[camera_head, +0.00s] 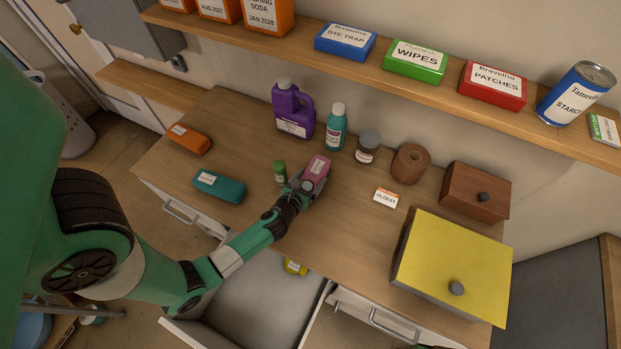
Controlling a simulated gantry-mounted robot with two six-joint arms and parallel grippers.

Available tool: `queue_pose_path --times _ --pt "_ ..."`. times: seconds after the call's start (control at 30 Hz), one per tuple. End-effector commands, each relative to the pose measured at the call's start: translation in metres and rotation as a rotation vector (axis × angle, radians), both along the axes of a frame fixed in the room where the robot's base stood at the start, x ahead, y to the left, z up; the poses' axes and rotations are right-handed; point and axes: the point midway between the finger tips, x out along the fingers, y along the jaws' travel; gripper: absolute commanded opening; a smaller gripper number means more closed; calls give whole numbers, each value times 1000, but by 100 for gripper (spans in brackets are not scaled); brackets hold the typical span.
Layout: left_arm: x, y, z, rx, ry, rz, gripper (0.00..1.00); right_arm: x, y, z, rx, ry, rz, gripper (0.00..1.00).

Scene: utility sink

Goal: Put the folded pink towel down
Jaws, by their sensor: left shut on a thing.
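The folded pink towel (318,166) is a small pink bundle with a white label, over the middle of the wooden counter. My left gripper (308,182) is shut on its near end. I cannot tell whether the towel touches the counter or is held just above it. My left arm reaches in from the lower left. A folded teal towel (219,187) and a folded orange towel (190,138) lie on the counter to the left. My right gripper does not show.
An "OLDEST" card (386,198), a wooden box (476,191) and a yellow-lidded box (453,262) are right. A drawer (262,308) is open below.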

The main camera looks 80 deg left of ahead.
Motion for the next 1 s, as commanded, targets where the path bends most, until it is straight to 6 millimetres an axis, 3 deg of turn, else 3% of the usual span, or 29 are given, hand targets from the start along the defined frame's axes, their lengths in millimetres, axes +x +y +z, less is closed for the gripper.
queue_pose_path --times 0.03,0.1,0.43,0.8,1.0 --pt "0 0 -1 0 0 0 90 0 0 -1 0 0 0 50" --pt "0 0 0 0 0 0 100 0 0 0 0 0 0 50" --pt "-3 -4 4 0 1 -1 100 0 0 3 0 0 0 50" --pt "-55 -64 35 0 2 -9 100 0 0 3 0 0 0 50" --pt "-71 -80 46 0 0 -4 100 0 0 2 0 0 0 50"
